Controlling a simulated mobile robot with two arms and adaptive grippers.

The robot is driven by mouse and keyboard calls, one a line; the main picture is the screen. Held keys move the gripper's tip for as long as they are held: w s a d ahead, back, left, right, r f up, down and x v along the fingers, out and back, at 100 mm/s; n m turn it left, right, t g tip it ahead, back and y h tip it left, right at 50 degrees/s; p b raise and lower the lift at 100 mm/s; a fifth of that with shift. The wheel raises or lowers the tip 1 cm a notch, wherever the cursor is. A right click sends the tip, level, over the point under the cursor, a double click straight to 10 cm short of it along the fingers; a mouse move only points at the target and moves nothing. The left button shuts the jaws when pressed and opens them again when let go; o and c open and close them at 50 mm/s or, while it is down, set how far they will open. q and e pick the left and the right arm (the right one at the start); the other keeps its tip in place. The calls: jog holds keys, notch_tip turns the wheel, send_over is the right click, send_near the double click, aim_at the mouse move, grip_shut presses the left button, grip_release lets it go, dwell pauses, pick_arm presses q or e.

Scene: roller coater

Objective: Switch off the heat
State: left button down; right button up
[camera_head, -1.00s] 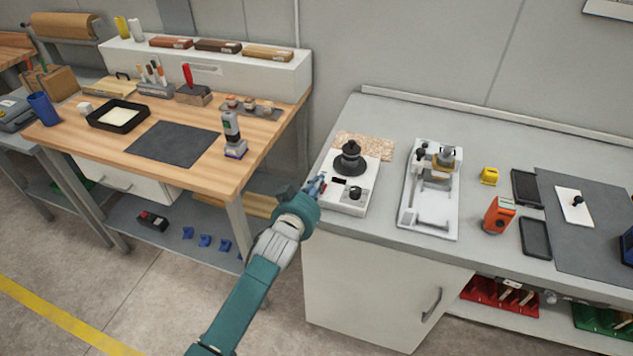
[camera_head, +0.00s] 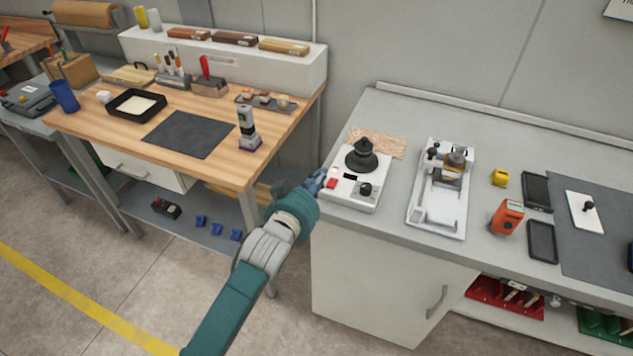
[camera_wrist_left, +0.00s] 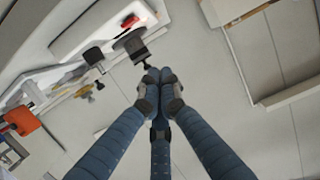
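A white heating unit (camera_head: 342,199) stands at the left end of the grey bench. It has a red switch (camera_head: 331,183) at its front left, a small dark display and a black knob (camera_head: 365,189). A dark stepped cone (camera_head: 363,155) sits on top. My left gripper (camera_head: 317,182) is just left of the red switch, near the bench edge, with its tips partly hidden by the wrist. In the left wrist view its blue-grey fingers (camera_wrist_left: 159,76) are drawn together with nothing visible between them. A white body with a red spot (camera_wrist_left: 130,20) lies beyond them. My right gripper is out of view.
A white clamp fixture (camera_head: 438,218) stands right of the unit, then an orange device (camera_head: 507,217) and a yellow block (camera_head: 500,177). The wooden bench (camera_head: 226,176) is at the left, with a floor gap between benches.

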pick_arm(q)
jog(key=shift+v, duration=1.05)
jog(key=shift+r, duration=0.15)
